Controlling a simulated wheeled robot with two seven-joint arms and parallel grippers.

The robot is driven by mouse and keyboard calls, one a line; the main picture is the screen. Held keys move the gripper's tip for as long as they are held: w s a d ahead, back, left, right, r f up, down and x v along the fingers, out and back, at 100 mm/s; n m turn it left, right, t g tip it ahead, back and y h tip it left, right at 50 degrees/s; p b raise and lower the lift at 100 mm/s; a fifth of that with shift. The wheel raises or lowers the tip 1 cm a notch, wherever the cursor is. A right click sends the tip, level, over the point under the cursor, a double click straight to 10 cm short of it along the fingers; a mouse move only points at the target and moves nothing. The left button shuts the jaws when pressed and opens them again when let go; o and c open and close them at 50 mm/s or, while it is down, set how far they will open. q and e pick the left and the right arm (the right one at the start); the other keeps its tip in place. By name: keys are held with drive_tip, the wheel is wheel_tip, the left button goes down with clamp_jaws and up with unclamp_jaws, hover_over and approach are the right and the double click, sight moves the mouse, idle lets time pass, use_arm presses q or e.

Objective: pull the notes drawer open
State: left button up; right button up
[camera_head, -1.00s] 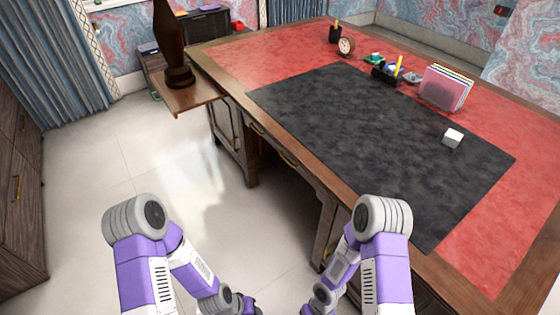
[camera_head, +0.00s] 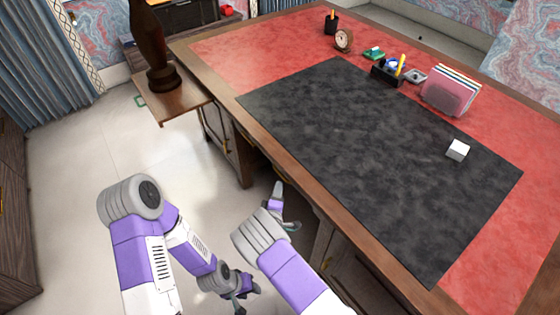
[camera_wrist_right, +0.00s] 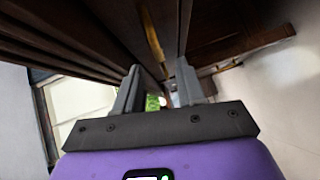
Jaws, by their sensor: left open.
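The desk (camera_head: 320,195) has a wooden front with drawers under its top edge. Only a little of that front shows in the head view, and I cannot tell which drawer is the notes drawer. In the right wrist view, a long brass handle (camera_wrist_right: 152,38) runs along dark wood, just past my fingertips. My right gripper (camera_wrist_right: 159,68) is open and close to this handle; it does not visibly grip it. My left gripper (camera_head: 240,294) is open and empty, low over the floor in front of the desk.
The desk top carries a white cube (camera_head: 457,150), a file holder (camera_head: 449,92), a pen tray (camera_head: 387,73) and a clock (camera_head: 343,40). A dark statue (camera_head: 150,45) stands on a side shelf (camera_head: 172,103) at the left. The floor (camera_head: 95,165) at the left is clear.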

drive_tip(key=w+d+b, duration=0.1)
drive_tip(key=w+b, duration=0.1)
drive_tip(key=w, duration=0.5)
drive_tip(key=shift+f, duration=0.25)
clamp_jaws()
